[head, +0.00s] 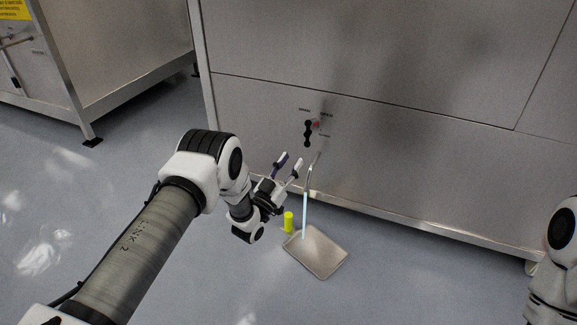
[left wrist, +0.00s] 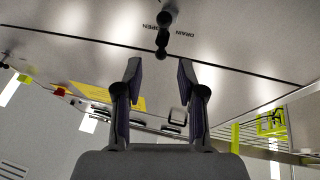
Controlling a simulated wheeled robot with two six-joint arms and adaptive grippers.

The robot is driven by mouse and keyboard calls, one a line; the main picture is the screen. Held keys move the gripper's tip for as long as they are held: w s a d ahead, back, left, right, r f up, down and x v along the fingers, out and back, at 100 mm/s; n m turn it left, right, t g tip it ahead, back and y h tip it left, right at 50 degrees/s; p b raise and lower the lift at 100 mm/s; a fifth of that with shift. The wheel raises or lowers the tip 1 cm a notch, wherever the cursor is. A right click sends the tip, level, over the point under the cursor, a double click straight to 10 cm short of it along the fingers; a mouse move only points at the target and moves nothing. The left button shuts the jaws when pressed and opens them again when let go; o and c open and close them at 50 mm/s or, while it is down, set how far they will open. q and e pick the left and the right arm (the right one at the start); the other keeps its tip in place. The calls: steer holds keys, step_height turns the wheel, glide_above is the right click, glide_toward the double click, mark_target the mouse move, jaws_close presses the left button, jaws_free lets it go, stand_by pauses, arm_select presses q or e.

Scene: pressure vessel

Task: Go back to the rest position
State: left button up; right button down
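My left gripper (head: 288,163) is open and empty in front of the steel vessel's panel (head: 400,150). In the left wrist view its two fingers (left wrist: 157,85) stand apart with nothing between them. A black drain handle (head: 308,134) sits on the panel beyond the fingertips, with a small red part beside it. The handle also shows in the left wrist view (left wrist: 163,35), next to lettering that reads "DRAIN OPEN"; the fingers appear apart from it. Of my right arm only a link shows at the right edge; its gripper is out of view.
A thin pipe (head: 310,175) comes down from the panel, with a pale blue stream (head: 305,215) below it reaching a metal tray (head: 318,258) on the floor. A yellow-green cylinder (head: 289,222) stands beside the tray. Another steel cabinet (head: 110,50) stands at back left. The left floor is clear.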

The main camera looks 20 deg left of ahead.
arm_select(q)
steer(key=shift+s+a+f, duration=0.1)
steer(key=shift+s+f, duration=0.1)
steer(key=shift+s, duration=0.3)
